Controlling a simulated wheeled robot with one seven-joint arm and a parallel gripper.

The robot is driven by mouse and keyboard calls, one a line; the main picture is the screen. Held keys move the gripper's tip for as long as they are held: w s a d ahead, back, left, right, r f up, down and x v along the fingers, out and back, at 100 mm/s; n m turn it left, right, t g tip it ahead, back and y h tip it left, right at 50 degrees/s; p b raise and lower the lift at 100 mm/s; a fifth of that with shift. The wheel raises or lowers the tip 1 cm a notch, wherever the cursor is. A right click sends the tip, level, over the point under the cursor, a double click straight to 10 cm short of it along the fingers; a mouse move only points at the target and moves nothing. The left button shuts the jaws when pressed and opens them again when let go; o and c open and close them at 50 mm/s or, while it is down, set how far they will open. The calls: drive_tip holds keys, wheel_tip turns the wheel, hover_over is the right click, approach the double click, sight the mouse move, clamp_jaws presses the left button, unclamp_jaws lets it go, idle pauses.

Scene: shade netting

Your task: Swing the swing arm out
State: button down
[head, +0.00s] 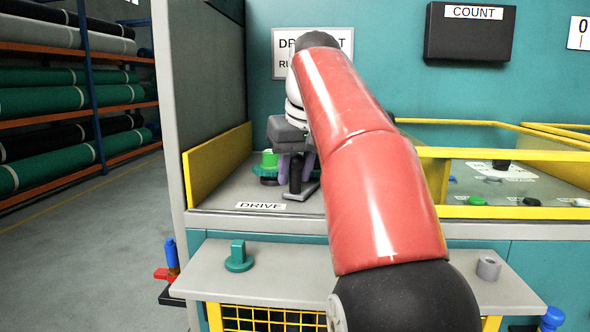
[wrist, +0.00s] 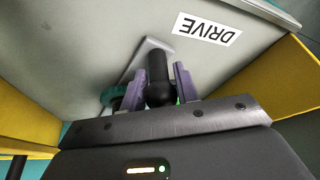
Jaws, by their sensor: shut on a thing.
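The swing arm (head: 302,193) is a flat grey bar with an upright black handle (head: 295,174), on the grey deck behind the DRIVE label. In the wrist view the black handle (wrist: 159,70) stands between the two purple fingers of my gripper (wrist: 160,80), with the grey bar (wrist: 146,52) showing beyond it. My gripper (head: 296,172) is shut on this handle. A green gear (head: 266,171) with a bright green hub sits just left of the handle in the head view. It is mostly hidden in the wrist view (wrist: 114,95). My arm hides the deck to the right.
A yellow guard wall (head: 218,165) stands left of the gear. The DRIVE label (head: 261,206) lies on the deck's front. A lower shelf (head: 285,270) carries a teal knobbed piece (head: 238,257) and a small grey ring (head: 488,268). Yellow rails (head: 505,154) frame the right bay.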

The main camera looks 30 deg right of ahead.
sight(306, 192)
drive_tip(key=shift+s+d+n, duration=0.6)
drive_tip(key=shift+s+d, duration=0.5)
drive_tip(key=shift+s, duration=0.1)
drive_tip(key=c, duration=1.1)
unclamp_jaws()
drive_tip(key=p+v, duration=0.2)
drive_tip(key=v, duration=0.6)
drive_tip(key=shift+d+p, duration=0.15)
drive_tip(key=shift+p, duration=0.15)
drive_tip(key=shift+f, duration=0.1)
